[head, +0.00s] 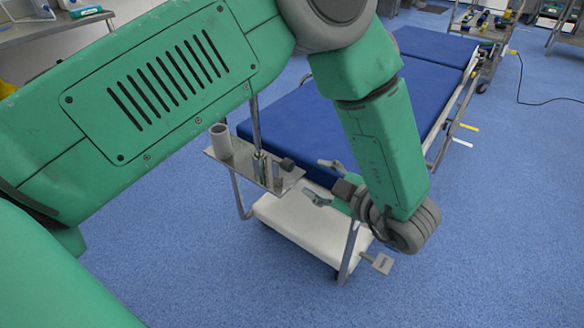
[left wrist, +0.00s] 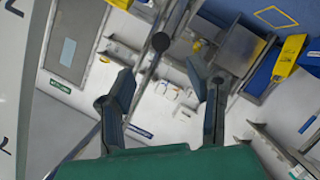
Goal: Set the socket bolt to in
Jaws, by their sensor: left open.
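My right gripper is not in view.
The blue operating table (head: 290,115) stands behind my left arm, with a white lower shelf (head: 300,228) and a foot pedal (head: 377,263) below. A grey cup (head: 221,141) and an upright rod rise from the bracket.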

